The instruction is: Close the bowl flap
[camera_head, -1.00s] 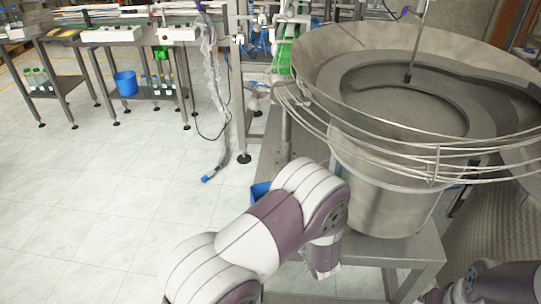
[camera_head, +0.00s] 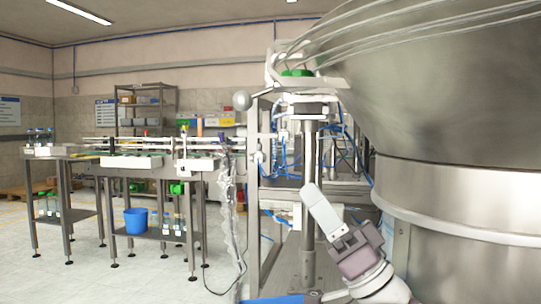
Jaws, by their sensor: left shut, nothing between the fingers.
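The large steel feeder bowl (camera_head: 440,90) fills the right side, seen from low outside; its inside is hidden. Curved metal rails (camera_head: 390,25) run around its upper part, and a cylindrical steel base (camera_head: 460,200) stands below. I cannot make out the bowl flap. My left gripper (camera_head: 313,193) is at lower centre, shut and empty, pointing up and left. In the picture it is left of the bowl's base, in front of the metal frame; I cannot tell whether it touches anything. My right gripper is out of view.
A metal post (camera_head: 308,150) with a green-topped fitting (camera_head: 297,73) and a ball-ended lever (camera_head: 242,100) stands left of the bowl. Blue hoses hang behind it. Worktables (camera_head: 130,163) with a blue bucket (camera_head: 136,220) stand at left. The floor at lower left is clear.

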